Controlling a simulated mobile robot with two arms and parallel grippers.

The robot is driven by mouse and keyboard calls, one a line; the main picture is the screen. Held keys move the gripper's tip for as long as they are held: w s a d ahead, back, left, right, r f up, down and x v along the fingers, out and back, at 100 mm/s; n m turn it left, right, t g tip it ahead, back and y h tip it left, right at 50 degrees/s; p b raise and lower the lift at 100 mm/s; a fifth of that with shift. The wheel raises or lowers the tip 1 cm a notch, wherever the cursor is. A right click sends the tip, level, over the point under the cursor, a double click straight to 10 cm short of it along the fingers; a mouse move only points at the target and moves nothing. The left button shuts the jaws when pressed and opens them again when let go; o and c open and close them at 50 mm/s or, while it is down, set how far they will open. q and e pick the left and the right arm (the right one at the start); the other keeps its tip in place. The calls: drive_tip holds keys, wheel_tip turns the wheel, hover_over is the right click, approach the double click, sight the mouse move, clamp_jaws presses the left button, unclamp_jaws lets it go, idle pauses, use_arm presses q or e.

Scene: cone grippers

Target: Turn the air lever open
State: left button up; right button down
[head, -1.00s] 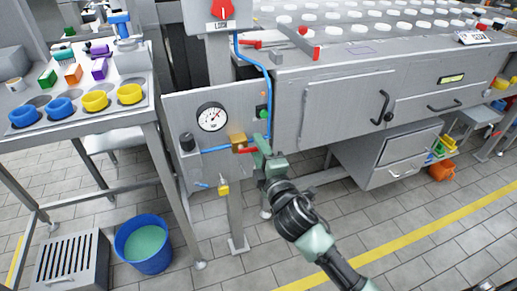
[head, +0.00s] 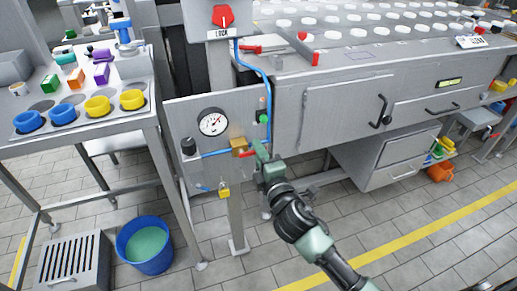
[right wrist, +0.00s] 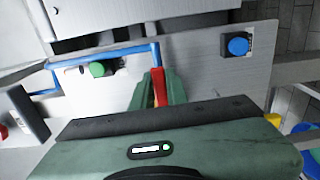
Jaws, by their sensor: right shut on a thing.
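The air lever (head: 246,153) is a red handle on a brass valve (head: 239,145), set in the blue air line on the grey panel below the pressure gauge (head: 213,121). In the head view it points right from the valve, and its outer end is hidden by my right gripper (head: 259,153). In the right wrist view the red lever (right wrist: 158,84) stands between the green fingers of my right gripper (right wrist: 158,92), which are shut on it. The valve body is mostly hidden there. My left gripper is out of view.
A yellow padlock (head: 223,191) hangs low on the panel. A green button (head: 263,117) and a blue hose (head: 268,80) are close above my right gripper. A cabinet (head: 350,110) stands to the right. A blue bucket (head: 145,245) is on the floor at left.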

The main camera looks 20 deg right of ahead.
drive_tip(key=c, duration=1.4)
unclamp_jaws()
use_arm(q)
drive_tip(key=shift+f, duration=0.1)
use_arm(e)
drive_tip(key=shift+s, duration=0.15)
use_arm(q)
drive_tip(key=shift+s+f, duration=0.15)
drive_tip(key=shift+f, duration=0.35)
use_arm(e)
drive_tip(key=s, duration=0.7)
drive_tip(key=shift+s+d, duration=0.15)
drive_tip(key=shift+s, duration=0.15)
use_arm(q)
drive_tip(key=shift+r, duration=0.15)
